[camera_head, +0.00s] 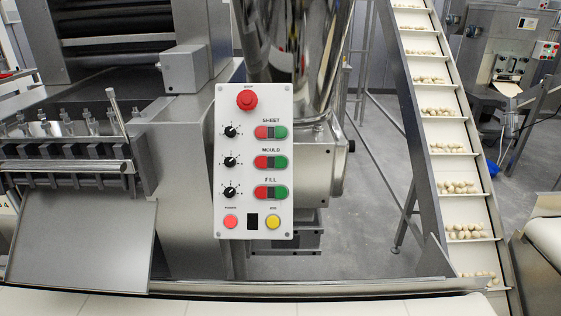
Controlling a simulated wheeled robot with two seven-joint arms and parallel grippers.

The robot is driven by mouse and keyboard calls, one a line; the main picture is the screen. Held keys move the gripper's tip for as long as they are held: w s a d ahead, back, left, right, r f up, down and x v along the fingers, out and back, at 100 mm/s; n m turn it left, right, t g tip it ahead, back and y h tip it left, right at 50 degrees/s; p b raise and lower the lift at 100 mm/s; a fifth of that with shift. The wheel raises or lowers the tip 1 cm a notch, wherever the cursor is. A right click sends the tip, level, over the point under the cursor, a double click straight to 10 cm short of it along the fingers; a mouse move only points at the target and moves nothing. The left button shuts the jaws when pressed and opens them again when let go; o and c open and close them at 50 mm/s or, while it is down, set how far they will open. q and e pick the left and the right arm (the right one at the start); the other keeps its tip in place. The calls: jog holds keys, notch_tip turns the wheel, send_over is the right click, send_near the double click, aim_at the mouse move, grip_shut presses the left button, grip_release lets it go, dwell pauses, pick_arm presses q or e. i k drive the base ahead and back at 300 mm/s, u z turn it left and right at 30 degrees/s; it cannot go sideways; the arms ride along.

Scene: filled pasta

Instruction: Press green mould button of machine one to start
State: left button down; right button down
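A white control panel (253,215) faces me on the front of the steel machine. It has three rows of paired red and green buttons labelled SHEET, MOULD and FILL. The green MOULD button (280,162) is the right half of the middle pair, beside the red MOULD button (262,162). The green SHEET button (280,132) is above it and the green FILL button (281,192) is below it. Nothing covers the panel. Neither of my grippers shows in the head view.
A red mushroom-shaped stop button (247,99) sticks out at the panel top, with black dials (230,162) down the left side. A white conveyor belt (300,305) runs along the front. An inclined conveyor (433,78) carrying pale pasta pieces rises at right. Space before the panel is clear.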

aim_at(282, 161)
jog(key=u, duration=0.55)
jog(key=k, duration=1.35)
jog(key=u, duration=0.25)
jog(key=i, duration=0.95)
jog(key=u, duration=0.25)
